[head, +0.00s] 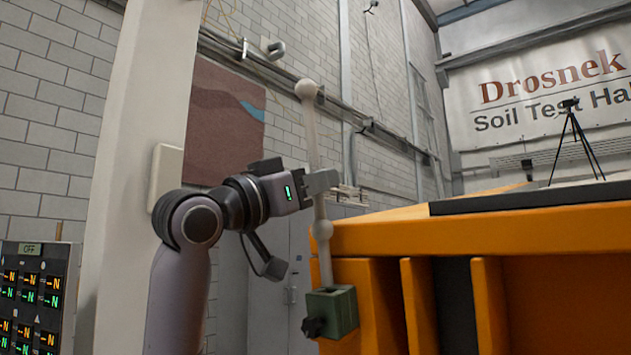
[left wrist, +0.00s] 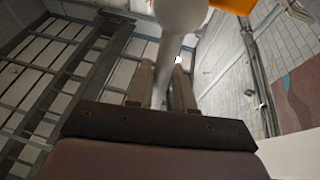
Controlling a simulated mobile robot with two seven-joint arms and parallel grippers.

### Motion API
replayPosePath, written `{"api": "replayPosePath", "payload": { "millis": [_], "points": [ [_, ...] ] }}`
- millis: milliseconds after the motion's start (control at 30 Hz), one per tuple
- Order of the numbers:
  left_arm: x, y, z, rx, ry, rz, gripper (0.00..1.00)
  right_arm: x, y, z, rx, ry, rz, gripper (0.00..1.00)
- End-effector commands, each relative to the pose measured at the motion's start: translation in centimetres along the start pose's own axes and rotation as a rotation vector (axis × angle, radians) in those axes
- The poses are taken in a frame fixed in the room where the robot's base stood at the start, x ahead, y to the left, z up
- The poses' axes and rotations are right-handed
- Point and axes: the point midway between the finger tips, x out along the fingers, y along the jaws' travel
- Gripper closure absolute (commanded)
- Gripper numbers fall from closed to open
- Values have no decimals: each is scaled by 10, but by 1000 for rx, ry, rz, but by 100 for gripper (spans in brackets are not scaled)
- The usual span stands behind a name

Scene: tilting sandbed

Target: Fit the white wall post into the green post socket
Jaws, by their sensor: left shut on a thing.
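The white wall post (head: 312,130) is a slim rod with a ball at its top and another ball lower down. It stands nearly upright, leaning slightly. My left gripper (head: 322,182) is shut on its middle, between the two balls. In the left wrist view the post (left wrist: 168,60) passes between the fingers (left wrist: 160,90). The green post socket (head: 332,311) is a block with a dark knob, on the side of the orange sandbed. The post's lower end meets the socket's top; how deep it sits is hidden. My right gripper is not in view.
The orange sandbed (head: 480,228) with its dark top edge fills the lower right, close beside the post. A pale column (head: 140,130) stands behind my left arm. A control panel (head: 38,295) is at lower left. A tripod (head: 575,140) stands at the far right.

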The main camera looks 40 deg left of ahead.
Motion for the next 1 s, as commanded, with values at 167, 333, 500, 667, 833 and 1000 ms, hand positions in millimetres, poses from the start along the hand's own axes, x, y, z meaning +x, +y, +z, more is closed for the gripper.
{"api": "replayPosePath", "payload": {
  "millis": [167, 333, 500, 667, 833, 1000],
  "points": [
    [-1, 0, 5, 0, 1, 0, 100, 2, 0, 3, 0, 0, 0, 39],
    [-2, 0, 10, 0, 1, 0, 100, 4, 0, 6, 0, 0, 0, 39],
    [-3, 0, 14, 0, 1, 0, 100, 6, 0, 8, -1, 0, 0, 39],
    [-4, 0, 18, 0, 1, 0, 100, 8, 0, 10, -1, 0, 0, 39],
    [-4, 0, 22, 0, 2, 0, 100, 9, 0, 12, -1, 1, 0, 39],
    [-5, 0, 26, 0, 2, 0, 100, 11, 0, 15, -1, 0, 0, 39]
  ]
}}
